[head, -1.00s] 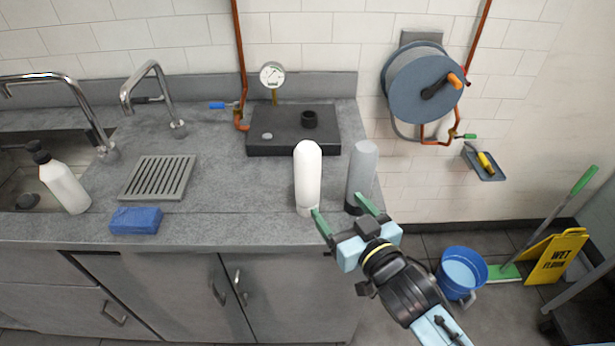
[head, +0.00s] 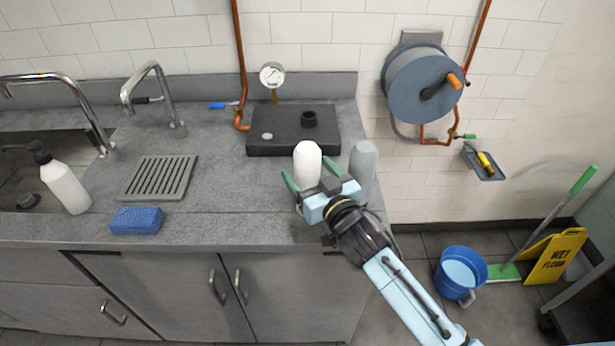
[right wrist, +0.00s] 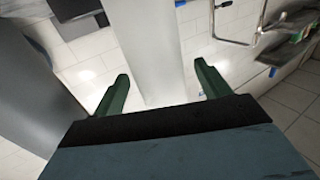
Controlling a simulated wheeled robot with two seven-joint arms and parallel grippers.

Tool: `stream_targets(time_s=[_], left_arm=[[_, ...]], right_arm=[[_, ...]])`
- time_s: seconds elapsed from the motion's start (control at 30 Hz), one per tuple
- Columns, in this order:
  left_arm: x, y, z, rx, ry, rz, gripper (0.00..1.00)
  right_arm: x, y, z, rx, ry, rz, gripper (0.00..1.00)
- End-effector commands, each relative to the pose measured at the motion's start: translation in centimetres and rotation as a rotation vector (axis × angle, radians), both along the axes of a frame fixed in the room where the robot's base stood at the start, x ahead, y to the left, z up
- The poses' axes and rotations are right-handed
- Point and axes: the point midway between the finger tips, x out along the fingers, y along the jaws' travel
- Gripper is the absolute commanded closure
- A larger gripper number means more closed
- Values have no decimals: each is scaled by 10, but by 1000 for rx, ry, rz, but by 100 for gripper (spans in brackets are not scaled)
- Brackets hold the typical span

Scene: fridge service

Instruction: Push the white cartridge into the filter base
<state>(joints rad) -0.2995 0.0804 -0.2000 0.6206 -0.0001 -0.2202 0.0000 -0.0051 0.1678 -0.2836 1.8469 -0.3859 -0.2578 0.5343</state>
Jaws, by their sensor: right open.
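The white cartridge (head: 307,160) stands upright on the counter near its front right; my right gripper hides its lower part in the head view. My right gripper (head: 317,181) is open, with one green finger to each side of the cartridge. In the right wrist view the cartridge (right wrist: 152,50) rises between the two open fingers (right wrist: 160,92), with gaps on both sides. The black filter base (head: 275,146) lies at the back of the counter, with a dark round socket (head: 310,119) on top. My left gripper is out of view.
A grey cartridge (head: 363,167) stands close to the right of the white one. A blue sponge (head: 136,220), a drain grate (head: 158,178) and a soap bottle (head: 62,183) are at the left. A pressure gauge (head: 272,75) is behind the base. The counter's middle is clear.

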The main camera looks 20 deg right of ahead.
Motion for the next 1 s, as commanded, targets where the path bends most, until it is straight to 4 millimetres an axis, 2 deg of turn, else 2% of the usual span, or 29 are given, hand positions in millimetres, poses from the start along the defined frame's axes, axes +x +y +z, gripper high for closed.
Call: stream_targets(time_s=[0.1, 0.2, 0.47, 0.57, 0.93, 1.0], left_arm=[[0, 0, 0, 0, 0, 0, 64], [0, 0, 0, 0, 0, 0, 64], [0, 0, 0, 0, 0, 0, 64], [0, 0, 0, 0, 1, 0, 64], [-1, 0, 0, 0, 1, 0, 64], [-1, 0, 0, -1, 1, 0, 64]], right_arm=[[18, 3, -1, -1, -2, 0, 24], [27, 5, -1, -1, -1, 1, 24], [29, 6, -1, 1, 0, 1, 24], [29, 6, -1, 1, 0, 1, 35], [29, 6, -1, 0, 0, 1, 83], [30, 6, 0, 1, -4, 1, 85]])
